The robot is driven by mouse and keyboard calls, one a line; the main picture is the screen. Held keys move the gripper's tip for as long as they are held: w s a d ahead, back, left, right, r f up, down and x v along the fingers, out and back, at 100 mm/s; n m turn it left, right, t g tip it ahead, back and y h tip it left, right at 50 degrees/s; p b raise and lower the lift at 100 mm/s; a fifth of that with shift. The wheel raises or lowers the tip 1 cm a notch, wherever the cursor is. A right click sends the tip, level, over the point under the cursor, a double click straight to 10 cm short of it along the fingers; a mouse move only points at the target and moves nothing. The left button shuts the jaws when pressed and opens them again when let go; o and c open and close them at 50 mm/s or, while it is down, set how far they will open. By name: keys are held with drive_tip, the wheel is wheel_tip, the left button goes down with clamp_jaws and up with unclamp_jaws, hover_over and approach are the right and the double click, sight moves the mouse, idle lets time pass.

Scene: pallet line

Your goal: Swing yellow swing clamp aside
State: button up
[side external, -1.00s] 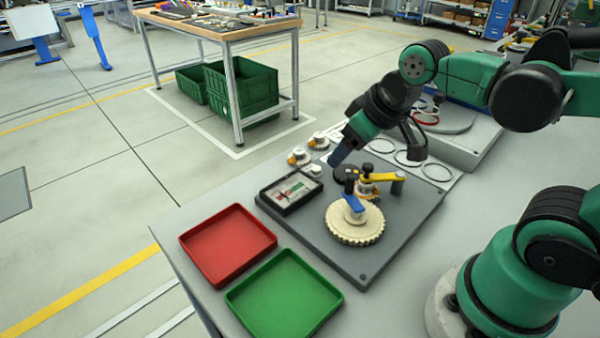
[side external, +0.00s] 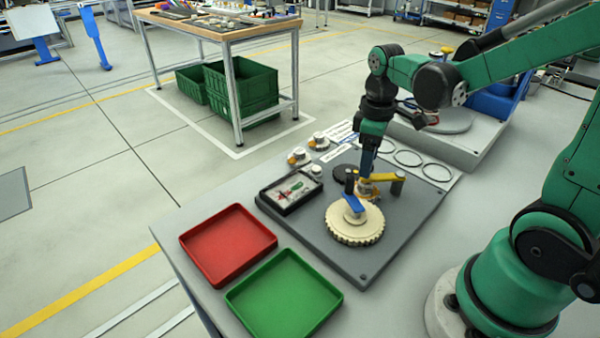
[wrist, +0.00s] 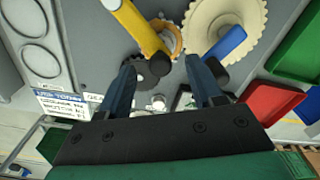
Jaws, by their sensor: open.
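The yellow swing clamp (side external: 388,178) reaches left from its grey post on the dark fixture plate (side external: 408,215). In the wrist view the yellow arm (wrist: 140,27) ends in a black knob, its tip over a small bronze ring gear (wrist: 177,42). My gripper (side external: 367,174) points down at the clamp's free end. In the wrist view its open fingers (wrist: 160,68) stand apart, one on each side of the black knob. Nothing is held; I cannot tell whether a finger touches the knob. My gripper partly hides the clamp's tip in the side view.
A blue clamp (side external: 354,203) lies over a large cream gear (side external: 355,233) close by. A framed panel (side external: 290,190) sits at the plate's left. Red (side external: 228,246) and green (side external: 284,296) trays stand at the front left. Ring outlines (side external: 408,158) mark the back strip.

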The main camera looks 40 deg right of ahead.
drive_tip(key=shift+f, duration=0.35)
clamp_jaws()
idle(1.2)
